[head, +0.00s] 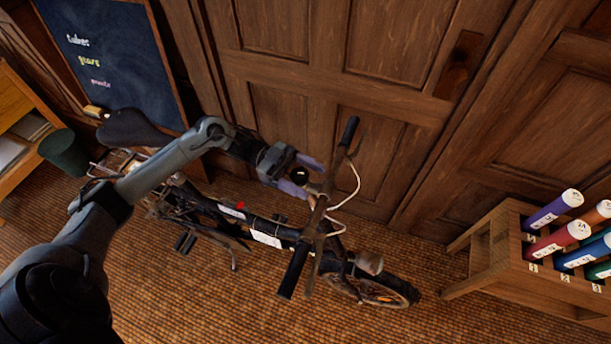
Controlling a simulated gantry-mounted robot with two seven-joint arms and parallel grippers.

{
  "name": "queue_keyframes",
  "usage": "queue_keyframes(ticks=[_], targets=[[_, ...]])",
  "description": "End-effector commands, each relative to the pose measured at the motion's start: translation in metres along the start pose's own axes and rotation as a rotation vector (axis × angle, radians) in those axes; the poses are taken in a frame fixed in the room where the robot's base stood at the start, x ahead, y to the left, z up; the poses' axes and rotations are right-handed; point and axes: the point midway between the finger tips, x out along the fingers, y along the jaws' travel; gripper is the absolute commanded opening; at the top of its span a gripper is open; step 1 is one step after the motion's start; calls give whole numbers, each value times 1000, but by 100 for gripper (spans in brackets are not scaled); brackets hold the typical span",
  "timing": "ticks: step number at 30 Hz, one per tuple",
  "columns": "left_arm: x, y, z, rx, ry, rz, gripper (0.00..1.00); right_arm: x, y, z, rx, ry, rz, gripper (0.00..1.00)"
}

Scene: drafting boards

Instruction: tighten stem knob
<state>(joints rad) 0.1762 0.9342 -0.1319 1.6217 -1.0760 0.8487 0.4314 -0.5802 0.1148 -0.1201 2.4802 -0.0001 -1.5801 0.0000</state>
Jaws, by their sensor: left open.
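A dark bicycle stands in the middle of the head view, its handlebar (325,215) turned toward me and its front wheel (385,291) at the lower right. A small round black knob (299,175) shows near the top of the stem, behind the handlebar. My left gripper (302,177) is open, with its purple-grey fingers on either side of the knob. I cannot tell whether the fingers touch it. My right gripper is not in view.
A wooden rack (500,262) with several coloured, numbered tubes stands at the right. A chalkboard (110,50) leans at the upper left near a dark green bin (64,153). Wooden panelled doors (330,60) close off the back. The floor (200,300) in front is clear.

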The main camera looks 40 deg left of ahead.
Motion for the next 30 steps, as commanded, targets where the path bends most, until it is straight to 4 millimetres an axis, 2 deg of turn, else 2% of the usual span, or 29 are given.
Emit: queue_keyframes(ticks=[7, 21, 30], targets=[[-17, 0, 1, -2, -3, -1, 72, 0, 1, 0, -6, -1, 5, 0], [-92, 0, 2, 0, -4, 0, 72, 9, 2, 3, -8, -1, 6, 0], [-108, 0, 0, 1, -1, 0, 72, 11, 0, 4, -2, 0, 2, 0]])
